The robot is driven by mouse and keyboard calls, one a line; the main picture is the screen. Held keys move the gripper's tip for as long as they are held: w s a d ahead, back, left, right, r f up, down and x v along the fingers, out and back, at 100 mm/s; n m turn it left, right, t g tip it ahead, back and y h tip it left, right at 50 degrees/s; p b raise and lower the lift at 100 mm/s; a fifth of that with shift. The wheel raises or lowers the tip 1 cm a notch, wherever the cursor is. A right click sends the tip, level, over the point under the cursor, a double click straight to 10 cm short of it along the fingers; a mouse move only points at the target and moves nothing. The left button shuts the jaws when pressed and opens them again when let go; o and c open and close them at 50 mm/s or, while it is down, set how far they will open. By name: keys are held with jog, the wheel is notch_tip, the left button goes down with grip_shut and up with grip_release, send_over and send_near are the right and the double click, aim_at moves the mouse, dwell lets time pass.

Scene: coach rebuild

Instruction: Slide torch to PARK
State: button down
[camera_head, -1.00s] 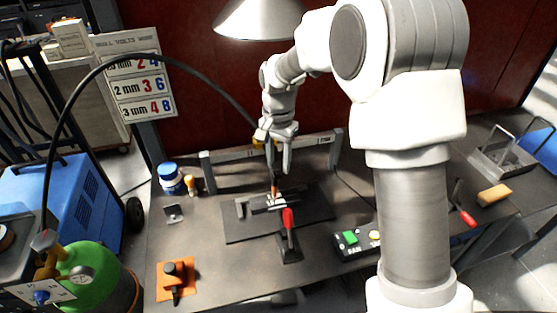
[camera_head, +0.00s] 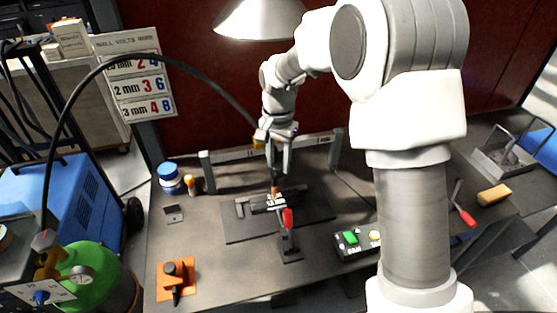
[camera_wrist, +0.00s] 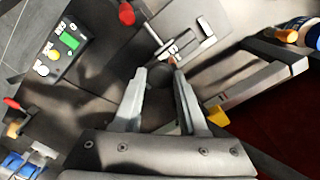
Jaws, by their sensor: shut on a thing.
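My gripper (camera_head: 280,170) points down over the middle of the bench, its two fingers near the back rail. It is shut on the torch, mostly hidden by the fingers. The torch's copper-coloured tip (camera_head: 274,188) shows just below them, above a small clamped workpiece (camera_head: 267,203). The rail (camera_head: 318,145) runs along the back of the bench on posts. I cannot read a PARK mark on it.
A red-handled clamp (camera_head: 288,218) stands in front of the workpiece. A control box (camera_head: 357,241) with a green button is to its right.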

jog(key=shift+d, duration=0.1)
jog(key=w+d, duration=0.2)
jog(key=d, duration=0.6)
jog(key=w+d, duration=0.2)
jog(key=d, duration=0.6)
jog(key=shift+w+d+p, duration=0.3)
jog(key=shift+w+p, duration=0.05)
jog(key=shift+w, duration=0.05)
jog(key=c, duration=0.5)
grip_release()
jog(key=shift+d, duration=0.2)
jog(key=shift+o, duration=0.2)
jog(key=shift+a, duration=0.15)
jog(key=shift+r, duration=0.1)
notch_tip(320, 180, up, 17)
jog(key=shift+r, duration=0.15)
